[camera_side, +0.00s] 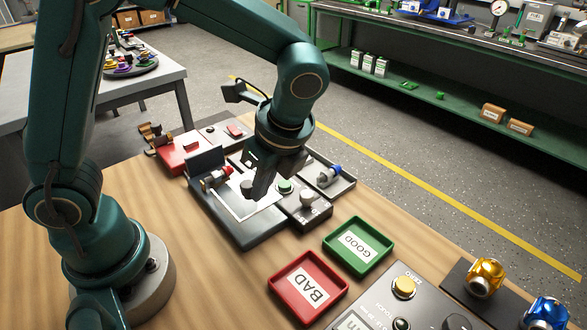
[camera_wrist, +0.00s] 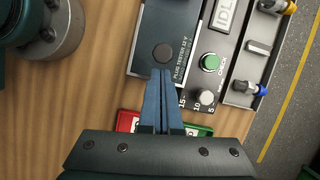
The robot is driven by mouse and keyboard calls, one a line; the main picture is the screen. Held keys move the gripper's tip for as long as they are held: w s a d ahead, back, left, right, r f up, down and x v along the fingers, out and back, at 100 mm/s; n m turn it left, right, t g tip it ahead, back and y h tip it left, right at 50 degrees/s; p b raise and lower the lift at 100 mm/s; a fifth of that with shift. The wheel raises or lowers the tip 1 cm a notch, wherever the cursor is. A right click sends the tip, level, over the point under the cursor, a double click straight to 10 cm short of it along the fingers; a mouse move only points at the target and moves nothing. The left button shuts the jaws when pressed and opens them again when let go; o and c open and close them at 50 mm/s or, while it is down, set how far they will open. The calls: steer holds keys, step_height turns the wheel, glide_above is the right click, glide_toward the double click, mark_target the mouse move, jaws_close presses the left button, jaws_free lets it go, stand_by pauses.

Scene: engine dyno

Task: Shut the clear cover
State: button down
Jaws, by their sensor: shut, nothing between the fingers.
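The plug tester (camera_side: 250,232) is a dark box on the wooden bench. A spark plug with a red end (camera_side: 215,178) is at its far left side, by an upright dark panel. White edge lines (camera_side: 228,205) show on its top; I cannot clearly make out the clear cover or its angle. My gripper (camera_side: 258,190) is shut and empty, pointing down over the tester. In the wrist view its fingertips (camera_wrist: 163,76) are just below a dark round knob (camera_wrist: 164,53) on the tester's labelled face. I cannot tell whether they touch anything.
A control panel with a green button (camera_wrist: 210,62) and a knob sits beside the tester. A grey tray (camera_side: 334,178) holds plugs. A red BAD tray (camera_side: 283,284) and green GOOD tray (camera_side: 338,262) lie nearer the camera. A red box (camera_side: 180,152) stands behind.

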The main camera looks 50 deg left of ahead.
glide_toward(238, 179)
steer(key=a+f, duration=0.1)
steer(key=a, duration=0.1)
steer(key=a+f, duration=0.2)
steer(key=s+a+f, duration=0.1)
steer(key=a, duration=0.1)
steer(key=shift+a+f, duration=0.15)
steer(key=shift+f, duration=0.2)
steer(key=d, duration=0.4)
steer(key=shift+w+d+r, duration=0.3)
steer(key=shift+w+d, duration=0.1)
step_height(238, 179, up, 12)
steer(key=s+d+n+t, duration=0.1)
steer(key=s+d, duration=0.1)
steer(key=s, duration=0.1)
steer(key=s+d+f+n+t+h, duration=0.3)
steer(key=s+f+n+t+h, duration=0.1)
steer(key=n, duration=1.1)
steer(key=shift+s+d+f+t, duration=0.25)
steer(key=shift+s+f+t, duration=0.25)
steer(key=shift+f+t, duration=0.15)
